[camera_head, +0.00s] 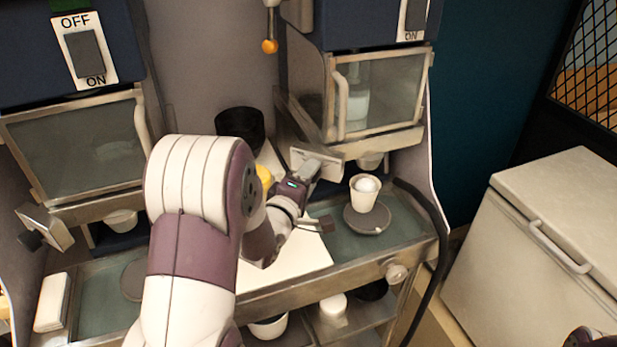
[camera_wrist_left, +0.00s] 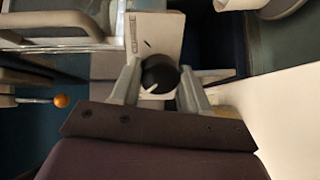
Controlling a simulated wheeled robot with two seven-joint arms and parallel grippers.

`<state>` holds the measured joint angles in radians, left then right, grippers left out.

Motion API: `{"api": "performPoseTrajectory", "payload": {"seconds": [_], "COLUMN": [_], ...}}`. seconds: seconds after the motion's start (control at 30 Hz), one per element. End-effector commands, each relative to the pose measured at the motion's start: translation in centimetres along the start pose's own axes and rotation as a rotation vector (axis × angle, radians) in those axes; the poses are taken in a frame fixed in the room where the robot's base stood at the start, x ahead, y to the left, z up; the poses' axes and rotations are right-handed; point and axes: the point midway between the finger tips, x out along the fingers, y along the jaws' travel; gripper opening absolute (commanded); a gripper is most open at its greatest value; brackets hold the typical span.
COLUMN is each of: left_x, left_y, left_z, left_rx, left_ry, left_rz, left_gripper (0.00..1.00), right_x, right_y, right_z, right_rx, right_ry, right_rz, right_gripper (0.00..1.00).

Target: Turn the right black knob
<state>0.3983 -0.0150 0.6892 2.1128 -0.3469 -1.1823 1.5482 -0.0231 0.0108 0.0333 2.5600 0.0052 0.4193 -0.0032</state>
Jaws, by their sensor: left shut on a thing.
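The right black knob (camera_wrist_left: 158,76) sits on a pale metal panel (camera_wrist_left: 155,32) and shows in the left wrist view with a white pointer mark on its face. My left gripper (camera_wrist_left: 163,84) has a finger on each side of the knob and is shut on it. In the head view the left gripper (camera_head: 312,190) reaches the panel under the right-hand machine (camera_head: 381,92); the knob is hidden there. Another black knob (camera_head: 31,240) is on the left machine. My right gripper is not in view; only a bit of dark arm shows at the bottom right corner.
A white cup (camera_head: 364,197) stands on a round grey disc (camera_head: 367,220) right of the left gripper. A black cylinder (camera_head: 240,125) stands behind my arm. A black hose (camera_head: 437,236) runs down the right edge. A white chest (camera_head: 560,240) stands at the right.

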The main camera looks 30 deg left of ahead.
Motion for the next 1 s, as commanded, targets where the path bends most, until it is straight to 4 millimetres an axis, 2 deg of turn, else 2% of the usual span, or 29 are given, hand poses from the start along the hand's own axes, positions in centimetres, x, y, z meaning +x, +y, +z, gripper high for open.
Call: {"api": "performPoseTrajectory", "payload": {"seconds": [0.1,0.13,0.2,0.57,0.67,1.0], "left_x": [0.0,0.0,0.0,-0.5,-1.9,-10.4], "left_y": [0.1,0.1,0.1,-0.1,-0.2,-0.1], "left_z": [0.0,0.0,0.0,0.0,-0.1,-0.1], "left_rx": [-0.001,-0.001,0.000,0.000,0.001,0.001], "left_ry": [0.001,0.001,0.001,0.001,0.003,0.006], "left_rz": [0.001,0.001,0.001,0.000,0.001,0.001], "left_gripper": [0.14,0.48,0.70,0.70,0.70,0.70], "right_x": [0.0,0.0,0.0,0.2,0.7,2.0], "right_y": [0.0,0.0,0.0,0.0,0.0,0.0], "right_z": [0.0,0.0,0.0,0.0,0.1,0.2], "right_rx": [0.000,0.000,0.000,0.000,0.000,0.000], "right_ry": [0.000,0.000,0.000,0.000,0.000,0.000], "right_rz": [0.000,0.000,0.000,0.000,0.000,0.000], "right_gripper": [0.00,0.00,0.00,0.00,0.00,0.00]}}
